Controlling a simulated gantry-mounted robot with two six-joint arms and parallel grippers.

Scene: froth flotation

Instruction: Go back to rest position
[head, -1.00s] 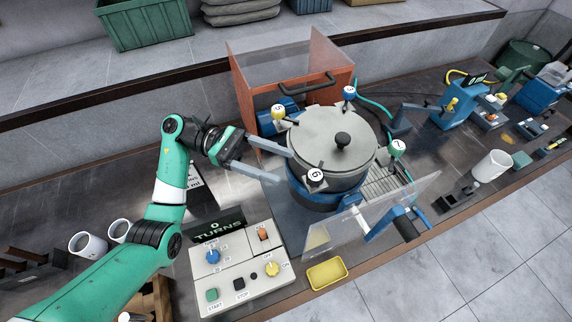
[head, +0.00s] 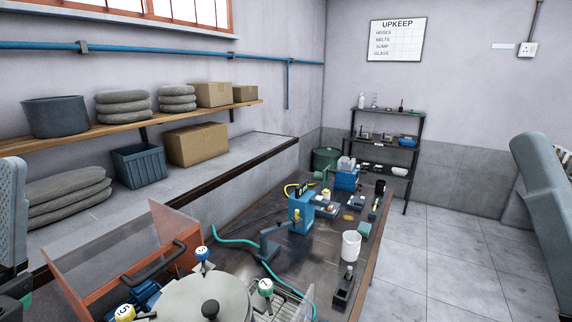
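Neither of my grippers shows in the head view, so I cannot see whether they are open or shut. The grey round lid (head: 205,300) of the flotation vessel shows at the bottom edge, with a black knob (head: 210,309) in its middle. The rest of the vessel and the control box are out of view.
On the dark bench are a blue device (head: 301,210), a white cup (head: 351,246) and small tools. The tiled floor (head: 450,255) at right is clear.

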